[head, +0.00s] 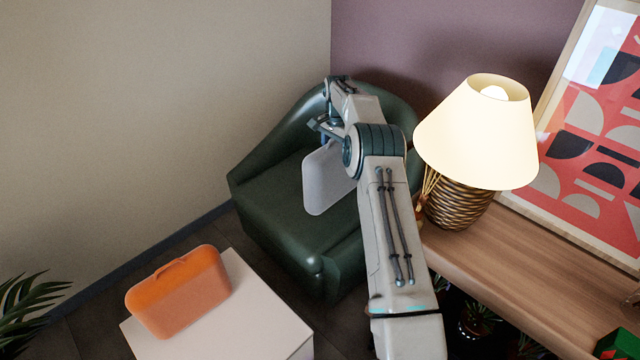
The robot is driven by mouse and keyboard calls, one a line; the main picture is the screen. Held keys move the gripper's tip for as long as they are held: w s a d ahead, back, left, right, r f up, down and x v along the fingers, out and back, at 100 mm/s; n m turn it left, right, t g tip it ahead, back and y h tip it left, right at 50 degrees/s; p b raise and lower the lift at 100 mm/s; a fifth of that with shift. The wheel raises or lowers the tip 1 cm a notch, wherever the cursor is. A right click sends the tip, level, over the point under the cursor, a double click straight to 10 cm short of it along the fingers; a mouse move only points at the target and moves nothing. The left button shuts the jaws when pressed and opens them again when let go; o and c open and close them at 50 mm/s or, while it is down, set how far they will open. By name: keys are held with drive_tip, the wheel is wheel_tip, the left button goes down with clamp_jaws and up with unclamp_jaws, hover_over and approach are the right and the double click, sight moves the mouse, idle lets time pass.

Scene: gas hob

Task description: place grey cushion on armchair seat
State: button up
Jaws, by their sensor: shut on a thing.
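The grey cushion (325,182) hangs upright and slightly tilted from my gripper (326,130), in the head view. My gripper is shut on its upper edge. The fingertips are small in this view, and my arm hides the cushion's right side. The dark green armchair (267,207) stands in the corner by the wall. The cushion is in front of the seat in the picture. I cannot tell whether its lower edge touches the seat. The left part of the seat is bare.
A lit lamp (475,130) with a woven base stands on a wooden sideboard (520,255), close right of my arm. A framed picture (590,140) leans behind it. An orange case (180,292) sits on a pale table (262,315) at front left. A plant (25,305) is at far left.

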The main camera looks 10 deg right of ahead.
wheel_tip(320, 180, down, 8)
drive_tip(key=shift+f+b, duration=0.2)
drive_tip(key=shift+b, duration=0.2)
drive_tip(key=shift+f, duration=0.15)
drive_tip(key=o, duration=1.5)
